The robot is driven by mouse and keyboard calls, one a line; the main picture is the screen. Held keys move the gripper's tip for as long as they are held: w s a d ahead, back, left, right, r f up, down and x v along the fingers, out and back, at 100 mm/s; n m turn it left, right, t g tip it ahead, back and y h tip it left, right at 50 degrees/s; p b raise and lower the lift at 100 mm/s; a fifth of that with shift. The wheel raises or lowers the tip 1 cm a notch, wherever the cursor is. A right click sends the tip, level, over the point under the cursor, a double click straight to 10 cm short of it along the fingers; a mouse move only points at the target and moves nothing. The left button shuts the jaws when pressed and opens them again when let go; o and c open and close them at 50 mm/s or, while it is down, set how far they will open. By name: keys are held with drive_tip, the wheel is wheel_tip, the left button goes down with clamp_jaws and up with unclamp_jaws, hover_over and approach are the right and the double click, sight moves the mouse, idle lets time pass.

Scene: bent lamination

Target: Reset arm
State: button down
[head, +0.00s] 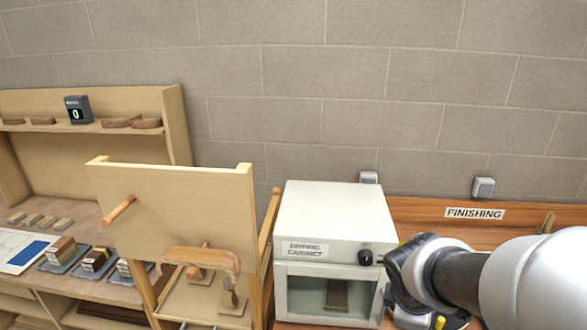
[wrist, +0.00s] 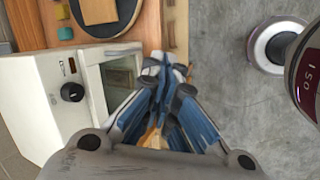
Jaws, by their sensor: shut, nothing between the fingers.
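My gripper shows in the wrist view (wrist: 165,68) with its blue-sided fingers brought together and nothing held between them. In the head view my arm comes in from the right edge, and the dark gripper end is beside the right side of the drying cabinet (head: 335,215). The fingertips are hidden in the head view. The white cabinet, with its window and dark knob, also shows at the left of the wrist view (wrist: 30,100).
A wooden stand with a tan panel (head: 175,205) is left of the cabinet. A shelf unit (head: 90,165) holds a small counter reading 0. A "FINISHING" sign (head: 474,213) is on the wooden backboard at right. Grey floor (wrist: 225,60) is open right of the gripper in the wrist view.

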drive_tip(key=s+a+f+m+y+b, duration=0.1)
drive_tip(key=s+a+m+b, duration=0.3)
drive_tip(key=s, duration=0.4)
drive_tip(key=s+a+f+m+y+b, duration=0.2)
drive_tip(key=s+a+f+m+b, duration=0.2)
drive_tip(key=m, duration=0.5)
drive_tip(key=s+b, duration=0.2)
drive_tip(key=s, duration=0.1)
drive_tip(key=shift+s+a+f+t+b, duration=0.15)
drive_tip(key=shift+s+a+t+b, duration=0.1)
drive_tip(key=shift+s+t+b, duration=0.15)
drive_tip(key=c, duration=2.3)
unclamp_jaws()
